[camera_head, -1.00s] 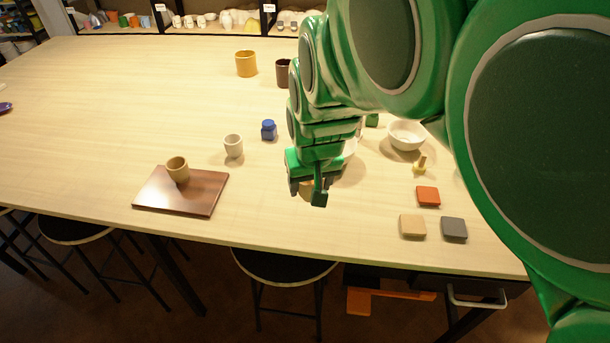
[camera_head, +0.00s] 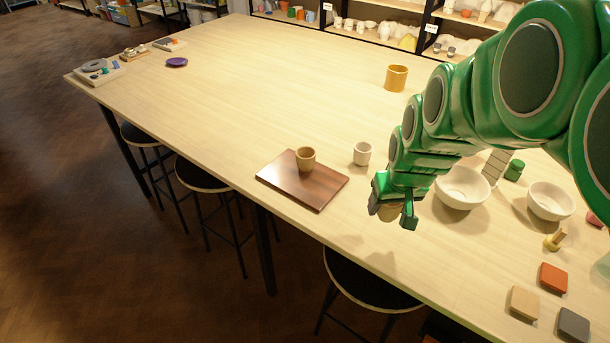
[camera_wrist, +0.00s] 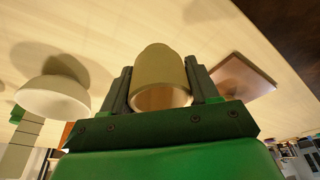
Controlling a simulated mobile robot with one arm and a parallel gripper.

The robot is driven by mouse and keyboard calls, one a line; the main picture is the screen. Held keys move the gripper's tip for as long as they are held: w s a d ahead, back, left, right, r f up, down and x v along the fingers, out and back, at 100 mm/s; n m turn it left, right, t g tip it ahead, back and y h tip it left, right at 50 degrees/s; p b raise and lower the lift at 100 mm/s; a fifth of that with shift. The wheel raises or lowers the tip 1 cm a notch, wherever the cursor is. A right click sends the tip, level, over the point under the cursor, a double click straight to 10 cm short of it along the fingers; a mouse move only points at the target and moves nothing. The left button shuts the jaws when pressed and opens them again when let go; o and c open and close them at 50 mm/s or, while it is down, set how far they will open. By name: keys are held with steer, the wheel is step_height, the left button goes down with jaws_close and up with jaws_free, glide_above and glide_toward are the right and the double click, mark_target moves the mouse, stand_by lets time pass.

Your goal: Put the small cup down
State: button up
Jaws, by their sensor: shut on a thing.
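My gripper (camera_head: 391,212) is shut on a small tan cup (camera_wrist: 158,72). In the wrist view the cup sits between both fingers, with its open mouth towards the palm. In the head view the held cup (camera_head: 388,214) is mostly hidden by the fingers. It is over the table near the front edge, right of the brown board (camera_head: 325,189); its height above the table is hard to tell. The board also shows at the right in the wrist view (camera_wrist: 242,78). Another tan cup (camera_head: 306,160) stands upright on the board.
A small white cup (camera_head: 362,154) stands between board and arm. Two white bowls (camera_head: 463,188) (camera_head: 550,201), a green jar (camera_head: 514,170) and several coloured tiles (camera_head: 553,278) lie to the right. A yellow mug (camera_head: 396,78) stands farther back. The table's left half is mostly clear.

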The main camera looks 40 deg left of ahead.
steer(key=a+f+n, duration=0.1)
steer(key=a+f, duration=0.1)
steer(key=w+a+f+n, duration=0.1)
steer(key=a, duration=0.2)
steer(key=a+f, duration=0.2)
steer(key=shift+w+a+f+n+y, duration=0.3)
steer(key=shift+w+a+n, duration=0.05)
steer(key=shift+a+n, duration=0.05)
glide_toward(297, 180)
steer(key=shift+g, duration=0.3)
steer(key=x, duration=0.5)
steer(key=shift+w+f, duration=0.1)
steer(key=shift+w, duration=0.2)
steer(key=shift+a+f, duration=0.1)
steer(key=shift+f, duration=0.25)
steer(key=o, duration=1.1)
steer(key=shift+f, duration=0.1)
steer(key=shift+o, duration=0.2)
